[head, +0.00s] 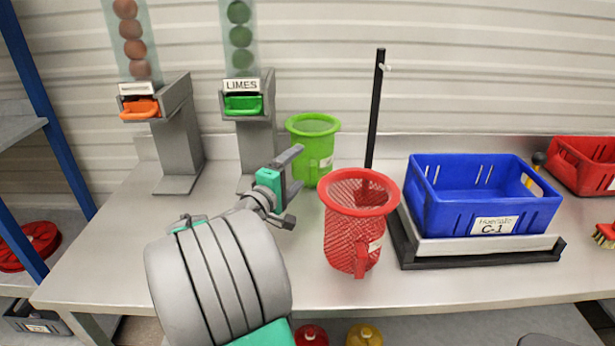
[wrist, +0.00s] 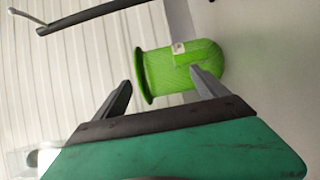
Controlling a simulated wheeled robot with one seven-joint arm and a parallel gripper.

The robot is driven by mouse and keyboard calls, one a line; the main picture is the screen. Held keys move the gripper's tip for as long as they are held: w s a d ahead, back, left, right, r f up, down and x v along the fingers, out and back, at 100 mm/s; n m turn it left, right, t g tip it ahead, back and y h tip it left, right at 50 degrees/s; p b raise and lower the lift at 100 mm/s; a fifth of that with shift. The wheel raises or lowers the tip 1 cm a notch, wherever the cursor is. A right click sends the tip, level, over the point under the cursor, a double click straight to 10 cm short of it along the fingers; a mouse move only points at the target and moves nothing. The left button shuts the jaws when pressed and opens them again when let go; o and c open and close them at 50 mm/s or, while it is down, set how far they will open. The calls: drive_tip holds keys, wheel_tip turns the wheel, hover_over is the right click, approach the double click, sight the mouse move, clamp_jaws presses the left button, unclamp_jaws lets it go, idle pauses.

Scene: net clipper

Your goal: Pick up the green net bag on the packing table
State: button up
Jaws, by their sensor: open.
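The green net bag (head: 313,148) stands upright on the packing table (head: 120,240), near its back, with a wide round rim and a pale tag on its side. In the wrist view the green net bag (wrist: 185,68) lies ahead, with its lower part between or just beyond the fingertips. My gripper (head: 292,186) is open and empty, just left and in front of the bag in the head view. In the wrist view my gripper (wrist: 160,82) has its two fingers spread on either side of the bag. Whether a finger touches the bag I cannot tell.
A red net bag (head: 355,230) stands close by at the front right. A black pole (head: 376,110) rises behind it. A blue crate (head: 485,215) sits on a scale (head: 415,258) to the right. The lime dispenser (head: 252,140) and an orange-lipped dispenser (head: 172,130) stand left.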

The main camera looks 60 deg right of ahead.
sight(313, 155)
drive_tip(key=f+b, duration=0.2)
drive_tip(key=f, duration=0.1)
drive_tip(key=f+b, duration=0.2)
drive_tip(key=f, duration=0.2)
drive_tip(key=shift+w+b, duration=0.2)
drive_tip(key=shift+b, duration=0.2)
drive_tip(key=d, duration=0.5)
drive_tip(key=d+r, duration=0.1)
drive_tip(key=d, duration=0.1)
drive_tip(key=shift+s+d, duration=0.2)
drive_tip(key=shift+d, duration=0.1)
drive_tip(key=shift+c, duration=0.4)
drive_tip(key=c, duration=1.3)
drive_tip(key=shift+r+p, duration=0.1)
drive_tip(key=shift+p, duration=0.2)
drive_tip(key=shift+c, duration=0.2)
